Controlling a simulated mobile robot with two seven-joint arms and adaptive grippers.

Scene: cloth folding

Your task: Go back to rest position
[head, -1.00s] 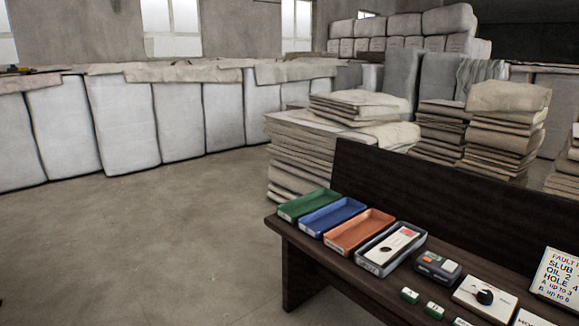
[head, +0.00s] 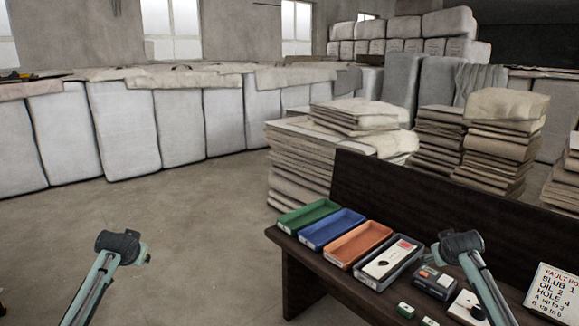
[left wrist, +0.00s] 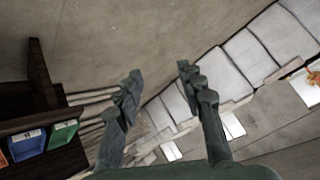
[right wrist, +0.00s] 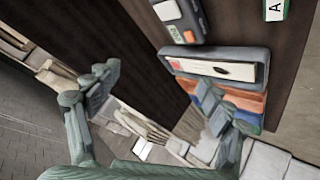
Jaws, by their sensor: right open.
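My left gripper (left wrist: 157,84) is open and empty in the left wrist view, its fingers wide apart above the floor. My right gripper (right wrist: 165,92) is open and empty in the right wrist view; one finger overlaps the trays in the picture, and I see no contact. In the head view, my left arm (head: 112,262) rises over the bare floor at lower left. My right arm (head: 472,262) rises in front of the bench and hides part of the small devices there.
A dark wooden bench (head: 292,262) holds a green tray (head: 307,214), a blue tray (head: 331,230), an orange tray (head: 358,244), a grey tray (head: 390,264), a device (head: 434,283) and a sign (head: 553,290). Cloth stacks (head: 300,155) stand behind. The left floor is clear.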

